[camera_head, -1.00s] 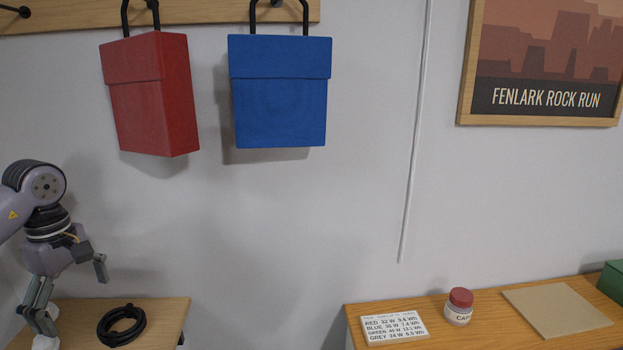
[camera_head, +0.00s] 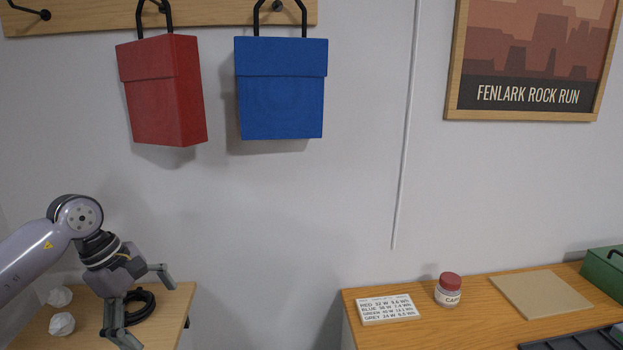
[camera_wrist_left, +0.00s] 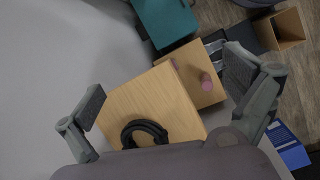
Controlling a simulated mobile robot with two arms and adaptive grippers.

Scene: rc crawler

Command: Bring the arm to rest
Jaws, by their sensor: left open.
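My left gripper (camera_head: 146,300) is at the lower left of the head view. Its fingers are spread wide with nothing between them. It is above a small wooden table (camera_head: 178,303) at the left. In the left wrist view the open fingers (camera_wrist_left: 165,95) frame that wooden top and a black coiled cable (camera_wrist_left: 144,134). The black coil also shows in the head view (camera_head: 143,306), partly behind the gripper. My right gripper is in neither view.
Red (camera_head: 163,92) and blue (camera_head: 281,90) bags hang from a wall rack (camera_head: 95,14). A wooden counter (camera_head: 480,300) at right holds a label card (camera_head: 388,309), a red-lidded jar (camera_head: 448,290), a tan board (camera_head: 541,298) and a green box (camera_head: 604,270). Crumpled white pieces (camera_head: 61,323) lie at left.

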